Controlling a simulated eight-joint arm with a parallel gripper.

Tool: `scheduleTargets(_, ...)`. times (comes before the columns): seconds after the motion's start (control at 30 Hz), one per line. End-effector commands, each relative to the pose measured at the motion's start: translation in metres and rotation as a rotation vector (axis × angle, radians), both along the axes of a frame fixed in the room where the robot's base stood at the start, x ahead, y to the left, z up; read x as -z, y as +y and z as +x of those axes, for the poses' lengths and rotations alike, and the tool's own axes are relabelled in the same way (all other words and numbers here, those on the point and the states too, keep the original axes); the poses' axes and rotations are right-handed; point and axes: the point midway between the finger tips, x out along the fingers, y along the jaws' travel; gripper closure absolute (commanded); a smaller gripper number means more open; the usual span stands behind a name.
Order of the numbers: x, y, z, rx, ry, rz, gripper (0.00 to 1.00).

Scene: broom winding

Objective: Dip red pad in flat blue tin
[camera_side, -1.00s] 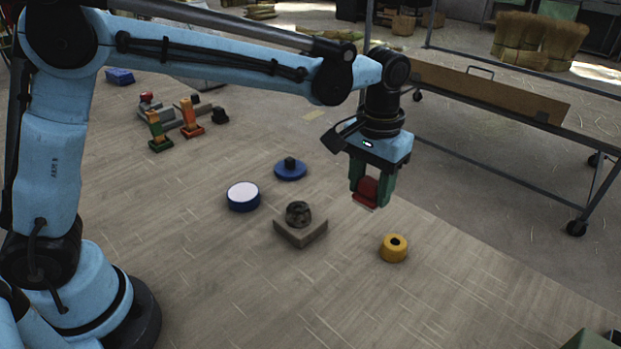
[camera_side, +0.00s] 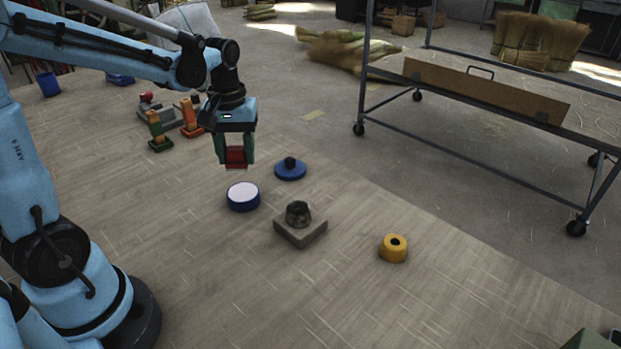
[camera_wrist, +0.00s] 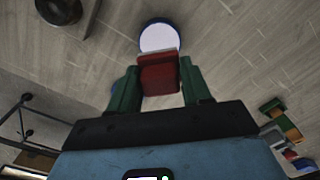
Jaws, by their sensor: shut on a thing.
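My gripper (camera_side: 235,160) is shut on the red pad (camera_side: 236,156), which hangs between its green fingers. The pad has a pale layer along its underside. The flat blue tin (camera_side: 243,204) stands on the floor with a white top surface showing. The pad is in the air above and slightly behind the tin in the side view. In the wrist view, the red pad (camera_wrist: 159,73) sits between the fingers and overlaps the near edge of the tin's white face (camera_wrist: 158,37). The pad and tin look apart.
A blue lid with a dark knob (camera_side: 290,170) lies right of the tin. A dark round piece on a square block (camera_side: 300,234) and a yellow ring (camera_side: 394,249) stand in front. Green and orange stands (camera_side: 190,120) are behind left. The front floor is clear.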

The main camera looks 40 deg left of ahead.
Motion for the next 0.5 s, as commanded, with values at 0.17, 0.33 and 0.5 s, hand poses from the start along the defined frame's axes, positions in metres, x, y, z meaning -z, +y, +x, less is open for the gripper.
scheduleTargets(0.17, 0.013, 0.0, 0.001, 0.0, 0.0, 0.0, 0.76)
scheduleTargets(0.33, 0.031, 0.0, 0.001, 0.001, 0.0, 0.0, 0.76)
scheduleTargets(0.5, 0.046, 0.0, 0.001, 0.002, -0.001, 0.001, 0.76)
